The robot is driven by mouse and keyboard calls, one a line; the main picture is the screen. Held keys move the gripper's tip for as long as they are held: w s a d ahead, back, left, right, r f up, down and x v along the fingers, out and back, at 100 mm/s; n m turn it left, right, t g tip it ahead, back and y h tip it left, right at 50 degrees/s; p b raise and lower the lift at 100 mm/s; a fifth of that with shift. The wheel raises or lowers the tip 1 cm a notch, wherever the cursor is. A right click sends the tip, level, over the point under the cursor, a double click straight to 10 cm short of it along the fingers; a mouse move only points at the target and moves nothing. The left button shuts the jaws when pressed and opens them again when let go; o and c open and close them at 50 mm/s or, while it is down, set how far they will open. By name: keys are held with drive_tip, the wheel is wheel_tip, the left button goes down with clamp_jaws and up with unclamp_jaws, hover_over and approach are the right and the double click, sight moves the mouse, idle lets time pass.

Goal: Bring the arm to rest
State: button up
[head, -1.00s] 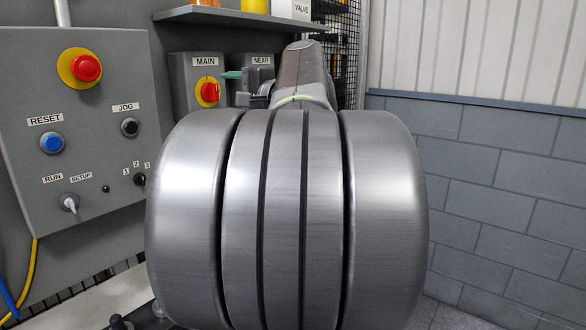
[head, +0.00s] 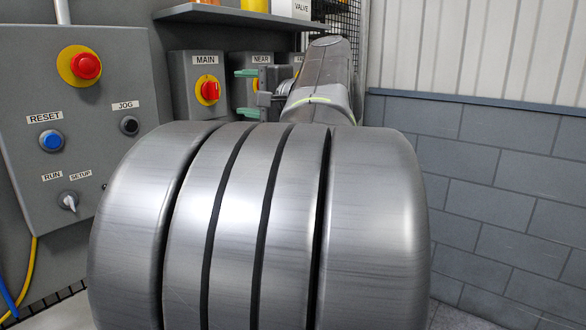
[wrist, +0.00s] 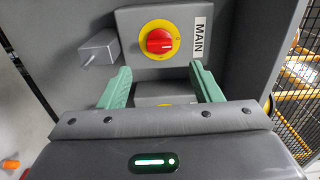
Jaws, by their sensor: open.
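My gripper (head: 247,93) is open and empty. Its two green fingers show in front of the NEAR switch box (head: 263,70) in the head view, partly hiding it. In the wrist view my gripper (wrist: 163,86) has one finger on each side, with a clear gap between them. The MAIN switch (head: 208,90), a red knob on a yellow disc, is to the left of the fingers in the head view. In the wrist view the MAIN switch (wrist: 160,41) lies beyond the fingertips, apart from them. My large grey arm links fill the middle of the head view.
A control box (head: 80,150) with a red stop button (head: 86,66), a blue RESET button (head: 51,140) and a selector knob (head: 68,201) stands at left. A shelf (head: 240,16) runs above the switches. A block wall (head: 500,190) is at right. Yellow fencing (wrist: 299,80) shows in the wrist view.

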sight(216, 89)
drive_tip(key=p+x, duration=0.1)
drive_tip(key=x, duration=0.8)
drive_tip(key=shift+w+a+r+p, duration=0.15)
drive_tip(key=shift+w+a+p, duration=0.1)
drive_tip(key=shift+p, duration=0.1)
drive_tip(key=shift+s+d+r+m+p, duration=0.1)
drive_tip(key=shift+s+d+m+p, duration=0.05)
drive_tip(key=shift+m+p, duration=0.8)
drive_tip(key=m+p, duration=0.2)
drive_tip(key=p, duration=0.1)
drive_tip(key=shift+m, duration=0.35)
drive_tip(key=m+p, duration=0.5)
drive_tip(key=p, duration=0.2)
drive_tip(key=v, duration=0.2)
drive_tip(key=b+v, duration=0.1)
drive_tip(key=v, duration=0.3)
drive_tip(key=shift+f+b, duration=0.3)
